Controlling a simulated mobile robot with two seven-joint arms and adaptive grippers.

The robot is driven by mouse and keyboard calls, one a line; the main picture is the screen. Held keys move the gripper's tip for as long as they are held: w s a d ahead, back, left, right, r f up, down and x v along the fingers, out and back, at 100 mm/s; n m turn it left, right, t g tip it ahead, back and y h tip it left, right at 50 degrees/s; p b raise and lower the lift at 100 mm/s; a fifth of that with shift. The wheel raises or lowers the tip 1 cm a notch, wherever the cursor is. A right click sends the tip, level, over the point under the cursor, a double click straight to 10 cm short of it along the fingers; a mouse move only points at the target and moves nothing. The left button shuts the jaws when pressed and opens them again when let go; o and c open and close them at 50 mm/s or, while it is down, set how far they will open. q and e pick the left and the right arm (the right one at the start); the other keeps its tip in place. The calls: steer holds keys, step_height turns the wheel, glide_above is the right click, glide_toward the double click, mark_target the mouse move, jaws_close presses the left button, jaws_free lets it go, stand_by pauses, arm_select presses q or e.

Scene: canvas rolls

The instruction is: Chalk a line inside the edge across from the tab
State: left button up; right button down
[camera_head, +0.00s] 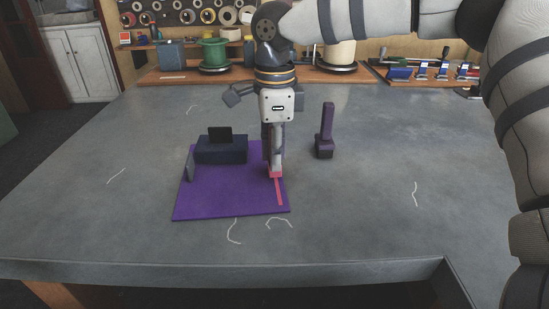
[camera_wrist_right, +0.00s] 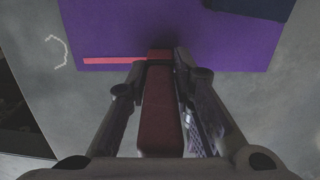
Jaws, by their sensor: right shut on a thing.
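A purple canvas piece (camera_head: 215,200) lies flat on the grey table. A slim grey-purple upright piece (camera_head: 190,163) stands at its left edge; I cannot tell for sure that it is the tab. My right gripper (camera_head: 274,168) points down over the canvas's right side, shut on a red chalk stick (camera_wrist_right: 160,115). The chalk's lower end is at the canvas surface. A red line (camera_head: 279,192) runs just inside the right edge, from the chalk toward the front edge; it also shows in the wrist view (camera_wrist_right: 112,60). The gripper hides the canvas's back right part. My left gripper is out of view.
A dark blue block (camera_head: 220,155) with a black upright part sits on the canvas's back left. A dark purple handled tool (camera_head: 325,130) stands on the table to the right. Pale thread scraps (camera_head: 234,232) lie around. Spools (camera_head: 214,55) stand at the back.

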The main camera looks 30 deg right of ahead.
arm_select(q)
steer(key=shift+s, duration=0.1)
arm_select(e)
steer(key=shift+w+d, duration=0.1)
steer(key=shift+w, duration=0.05)
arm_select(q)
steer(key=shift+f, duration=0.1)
arm_select(e)
steer(key=shift+f, duration=0.1)
steer(key=shift+w+d+f+b, duration=0.1)
steer(key=shift+w+d+b, duration=0.15)
steer(key=shift+w, duration=0.35)
steer(key=shift+w+d+f+b, duration=0.1)
steer(key=shift+w+d, duration=0.2)
steer(key=shift+w, duration=0.25)
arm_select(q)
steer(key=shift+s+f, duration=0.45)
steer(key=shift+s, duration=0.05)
arm_select(e)
steer(key=shift+w+d+r, duration=0.1)
steer(key=shift+w+r, duration=0.1)
steer(key=shift+r, duration=0.05)
